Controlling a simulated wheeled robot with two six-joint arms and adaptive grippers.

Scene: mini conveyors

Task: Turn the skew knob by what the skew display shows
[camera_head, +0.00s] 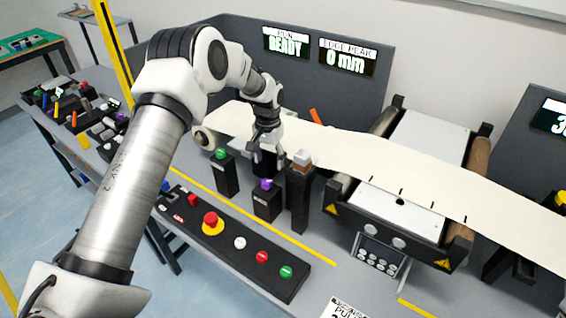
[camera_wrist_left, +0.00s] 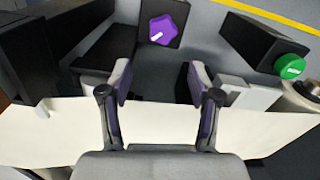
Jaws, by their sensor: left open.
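A purple lobed knob (camera_head: 267,183) with a white pointer mark sits on a black post beside the belt; it also shows in the wrist view (camera_wrist_left: 163,30), beyond my fingertips. A green round knob (camera_head: 221,153) sits on another black post to its left, and at the right of the wrist view (camera_wrist_left: 290,66). I cannot read which is the skew knob. The displays read READY (camera_head: 286,44) and EDGE PEAK 0 mm (camera_head: 347,57); a third (camera_head: 557,119) is cut off at the right edge. My left gripper (camera_wrist_left: 159,76) is open and empty above the posts, apart from both knobs.
A cream belt (camera_head: 400,160) runs across behind the posts and over a roller unit. A black button panel (camera_head: 236,243) with a red stop button lies in front. Grey table shows between them.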

